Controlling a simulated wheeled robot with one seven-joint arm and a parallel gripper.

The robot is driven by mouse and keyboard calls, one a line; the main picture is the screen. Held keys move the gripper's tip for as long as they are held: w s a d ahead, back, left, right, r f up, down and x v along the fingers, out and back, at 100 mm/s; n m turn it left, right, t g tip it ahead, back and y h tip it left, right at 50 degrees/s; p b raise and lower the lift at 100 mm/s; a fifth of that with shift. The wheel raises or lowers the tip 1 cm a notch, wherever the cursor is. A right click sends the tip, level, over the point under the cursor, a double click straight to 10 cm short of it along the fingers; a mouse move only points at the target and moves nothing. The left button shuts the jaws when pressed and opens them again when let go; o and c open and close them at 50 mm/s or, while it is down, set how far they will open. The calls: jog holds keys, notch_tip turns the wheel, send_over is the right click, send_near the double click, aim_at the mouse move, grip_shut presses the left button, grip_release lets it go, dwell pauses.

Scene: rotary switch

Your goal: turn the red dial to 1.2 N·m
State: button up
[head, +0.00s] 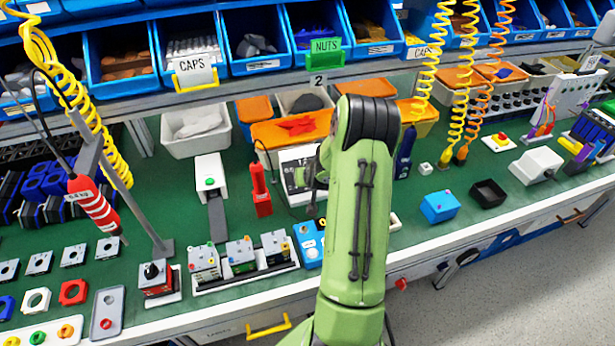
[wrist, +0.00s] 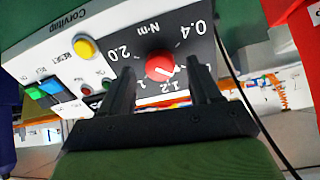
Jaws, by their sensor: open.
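The red dial (wrist: 158,67) sits on a black face (wrist: 178,38) of a white instrument box (wrist: 50,55) in the wrist view. The markings 2.0, N·m, 0.4 and 1.2 are readable around it; others are partly covered by the fingers. A pale mark shows on the dial's lower right edge, but its exact reading is unclear. My gripper (wrist: 163,72) is open, one finger on each side of the dial in the picture. Whether the fingers touch it cannot be told. In the head view the white instrument (head: 297,165) is partly hidden behind my green arm, which also hides the dial.
The box also carries a yellow RESET button (wrist: 85,48) and blue-green rocker switches (wrist: 45,90). A red hand tool (head: 261,190) and a white-topped device (head: 209,172) stand to the left. Coiled yellow hoses (head: 430,75) hang to the right.

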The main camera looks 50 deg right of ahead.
jog(key=shift+w+d+f, duration=0.25)
jog(key=shift+w+f, duration=0.2)
jog(key=shift+f, duration=0.05)
jog(key=c, duration=1)
jog(key=shift+c, duration=0.2)
jog(key=shift+m, duration=0.3)
jog(key=m+b, duration=0.2)
jog(key=m, duration=0.2)
jog(key=shift+r+m+b, duration=0.1)
jog(key=shift+m+b, duration=0.5)
jog(key=shift+m, duration=1.6)
jog(key=shift+d, duration=0.1)
jog(key=o, duration=1)
